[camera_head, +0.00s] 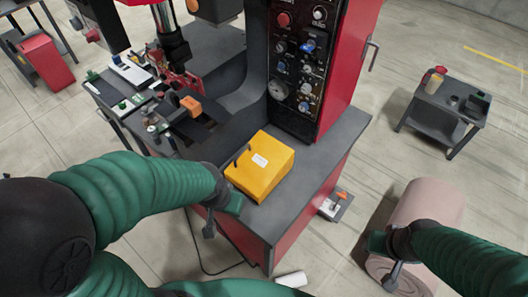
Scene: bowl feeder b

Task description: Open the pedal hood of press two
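A yellow box-shaped cover (262,166) with a white label sits on the dark grey table of the red press (348,60). I cannot tell whether it is the pedal hood. My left gripper (222,208) is at its lower left side, close to the table's front edge. Whether it touches the cover is unclear. A dark bar shows at the cover's upper left edge. My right gripper (384,258) is at the lower right, in front of a pink roll and away from the press. The finger gaps of both grippers are hard to make out.
A control panel (300,60) with knobs stands behind the yellow cover. Tools and fixtures crowd the table's left part. A small grey unit with an orange part (337,204) is on the floor right of the press. The pink roll (432,207) and a side table (446,105) stand farther right.

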